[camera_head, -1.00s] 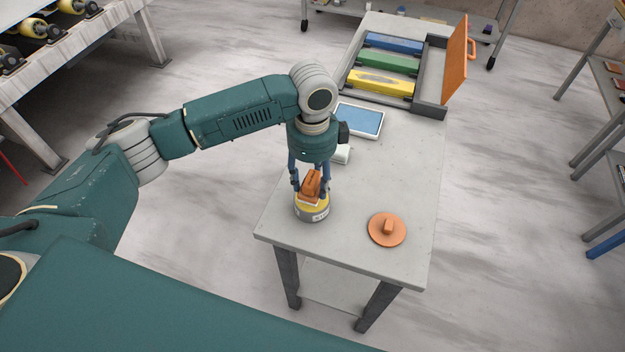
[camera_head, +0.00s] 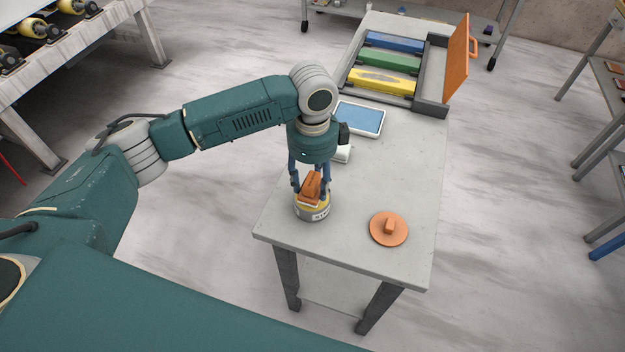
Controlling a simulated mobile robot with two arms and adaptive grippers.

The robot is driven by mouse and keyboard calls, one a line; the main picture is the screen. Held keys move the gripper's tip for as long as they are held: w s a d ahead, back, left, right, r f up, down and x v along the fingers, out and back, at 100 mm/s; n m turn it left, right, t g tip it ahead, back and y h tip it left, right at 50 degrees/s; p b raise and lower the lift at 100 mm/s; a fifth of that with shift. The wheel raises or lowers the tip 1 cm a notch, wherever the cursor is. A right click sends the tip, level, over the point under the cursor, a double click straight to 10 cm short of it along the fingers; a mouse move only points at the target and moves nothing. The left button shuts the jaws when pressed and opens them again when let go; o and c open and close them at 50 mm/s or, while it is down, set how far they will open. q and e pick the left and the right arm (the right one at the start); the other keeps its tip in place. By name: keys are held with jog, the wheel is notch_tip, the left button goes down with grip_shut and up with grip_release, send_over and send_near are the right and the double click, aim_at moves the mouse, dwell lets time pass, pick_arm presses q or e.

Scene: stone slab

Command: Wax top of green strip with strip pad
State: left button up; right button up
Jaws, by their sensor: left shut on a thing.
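My left gripper (camera_head: 311,188) points down and is shut on an orange-handled strip pad (camera_head: 312,185). The pad is at the mouth of a round yellow and grey tin (camera_head: 313,212) near the front left of the grey table; I cannot tell how deep it sits. The green strip (camera_head: 390,62) lies between the blue strip (camera_head: 395,43) and the yellow strip (camera_head: 381,82) in a grey holder at the table's far end. My right gripper does not show.
An orange round lid with a knob (camera_head: 388,229) lies right of the tin. A tray with a blue inside (camera_head: 359,118) and a small white item (camera_head: 343,154) lie behind the gripper. An orange panel (camera_head: 456,61) stands upright at the holder's right. The table's (camera_head: 408,180) right middle is clear.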

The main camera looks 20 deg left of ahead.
aim_at(313, 177)
pick_arm(q)
jog(key=shift+f, duration=0.5)
dwell(0.3)
dwell(0.9)
jog(key=shift+s+f+p, duration=0.1)
jog(key=shift+p, duration=0.3)
dwell(0.6)
dwell(0.6)
notch_tip(313, 177, up, 7)
jog(key=p, duration=0.8)
dwell(0.8)
